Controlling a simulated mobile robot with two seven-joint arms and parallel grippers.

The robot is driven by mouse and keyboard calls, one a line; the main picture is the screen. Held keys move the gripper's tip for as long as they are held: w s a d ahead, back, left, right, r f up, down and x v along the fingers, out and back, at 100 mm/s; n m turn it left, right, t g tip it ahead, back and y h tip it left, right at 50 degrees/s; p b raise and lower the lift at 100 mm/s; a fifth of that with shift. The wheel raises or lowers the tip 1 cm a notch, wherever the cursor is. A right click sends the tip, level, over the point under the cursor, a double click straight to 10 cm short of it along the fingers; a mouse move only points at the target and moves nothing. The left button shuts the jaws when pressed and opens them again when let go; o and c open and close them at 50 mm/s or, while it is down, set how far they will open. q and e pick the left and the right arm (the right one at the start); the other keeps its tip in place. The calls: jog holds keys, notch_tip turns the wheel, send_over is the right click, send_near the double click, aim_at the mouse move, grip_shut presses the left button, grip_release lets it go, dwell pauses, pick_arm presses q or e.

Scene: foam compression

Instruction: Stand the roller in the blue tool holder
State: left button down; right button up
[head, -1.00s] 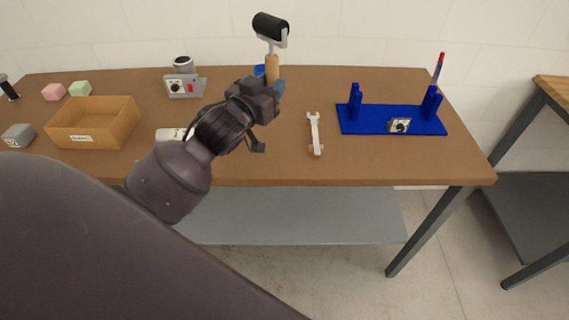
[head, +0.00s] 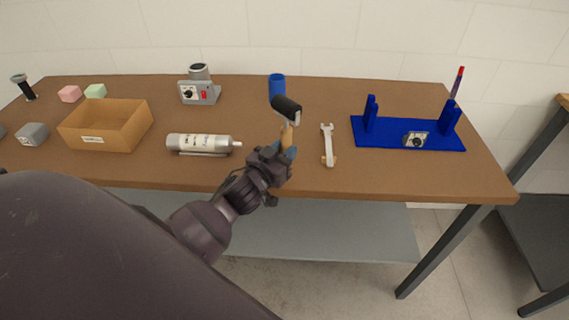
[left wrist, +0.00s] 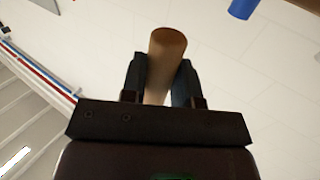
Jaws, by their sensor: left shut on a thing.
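The roller has a black head (head: 287,106) on a bent metal frame and a wooden handle. My left gripper (head: 282,160) is shut on the handle and holds the roller head-up and slightly tilted near the table's front edge. In the left wrist view, the handle's wooden end (left wrist: 168,42) shows between the two fingers (left wrist: 161,80). The blue tool holder (head: 277,85) is an upright cylinder at the back of the table, behind the roller and apart from it. My right gripper is not in view.
A silver cylinder (head: 198,142) lies left of my gripper and a wrench (head: 327,145) lies right. A blue rack (head: 385,131) stands further right. A grey device (head: 199,92) and an open box (head: 128,137) are at left. Table around the holder is mostly clear.

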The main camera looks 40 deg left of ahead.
pick_arm(q)
jog(key=shift+f+b, duration=0.5)
jog(key=shift+f, duration=1.7)
jog(key=c, duration=0.9)
grip_release()
jog(key=shift+o, duration=0.2)
jog(key=shift+r, duration=0.2)
jog(key=s, duration=1.2)
jog(key=s+d+f+g, duration=0.2)
jog(key=s+f+g, duration=0.1)
jog(key=f, duration=0.5)
jog(key=s+d+f+m+g, duration=0.1)
jog(key=s+d+f+g, duration=0.1)
jog(key=s+f, duration=0.3)
notch_tip(320, 180, down, 3)
jog(key=shift+d+r+g, duration=0.15)
jog(key=shift+d+g, duration=0.2)
jog(key=shift+g, duration=0.35)
jog(key=shift+s, duration=0.1)
